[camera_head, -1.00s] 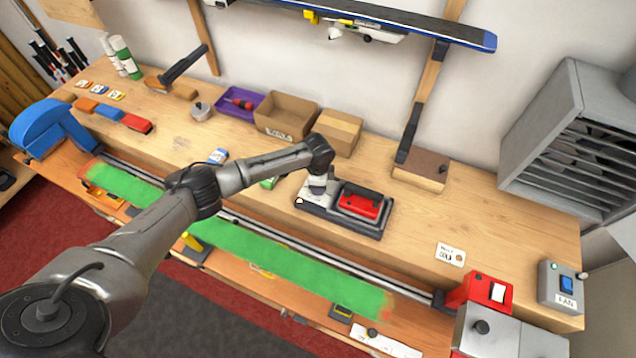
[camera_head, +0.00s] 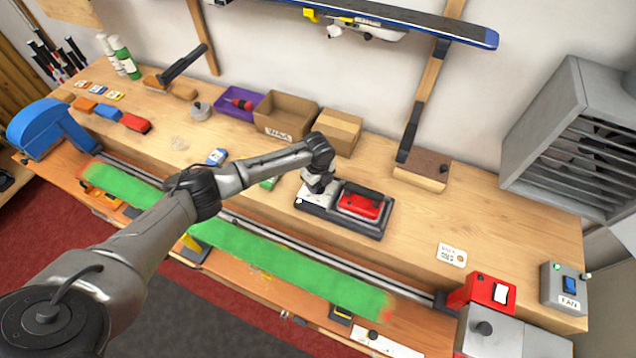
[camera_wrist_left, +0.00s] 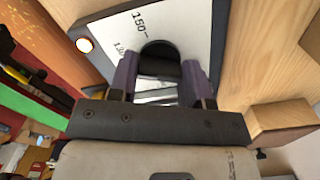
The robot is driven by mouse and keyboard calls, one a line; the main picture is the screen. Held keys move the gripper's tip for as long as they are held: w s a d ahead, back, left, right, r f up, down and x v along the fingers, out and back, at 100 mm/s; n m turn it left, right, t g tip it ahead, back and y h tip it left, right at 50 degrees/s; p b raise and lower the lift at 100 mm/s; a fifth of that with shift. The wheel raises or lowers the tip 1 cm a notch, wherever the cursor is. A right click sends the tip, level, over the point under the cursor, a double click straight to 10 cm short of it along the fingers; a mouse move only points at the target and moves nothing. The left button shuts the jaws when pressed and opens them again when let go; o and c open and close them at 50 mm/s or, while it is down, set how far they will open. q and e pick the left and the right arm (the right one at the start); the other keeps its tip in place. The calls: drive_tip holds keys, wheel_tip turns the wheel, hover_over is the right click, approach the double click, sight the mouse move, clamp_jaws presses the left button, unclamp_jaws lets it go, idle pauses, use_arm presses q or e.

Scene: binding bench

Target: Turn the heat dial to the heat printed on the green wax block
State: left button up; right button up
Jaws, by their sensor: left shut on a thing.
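The heat dial (camera_wrist_left: 158,52) is a dark round knob on a white scale plate (camera_wrist_left: 113,31); "150" and part of a "130" mark are readable in the left wrist view. My left gripper (camera_head: 316,190) is shut on the dial, its fingers on either side of it (camera_wrist_left: 160,78). The plate belongs to a dark iron station (camera_head: 343,221) with a red-bodied iron (camera_head: 359,206). The dial's pointer cannot be made out. The green wax block (camera_head: 269,183) lies behind my left forearm, mostly hidden, its print unreadable.
A small lamp (camera_wrist_left: 84,45) glows beside the scale. A blue wax block (camera_head: 216,156) lies behind my arm. Cardboard boxes (camera_head: 284,115) stand behind the station. A printed card (camera_head: 452,255) lies to the right on clear bench. A green-topped ski (camera_head: 285,262) runs along the front.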

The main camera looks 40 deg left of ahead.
use_arm(q)
drive_tip(key=shift+r+m, duration=0.15)
drive_tip(key=shift+m, duration=0.35)
drive_tip(key=shift+d, duration=0.1)
drive_tip(key=o, duration=0.9)
drive_tip(key=shift+r+b, duration=0.85)
drive_tip(key=shift+r, duration=6)
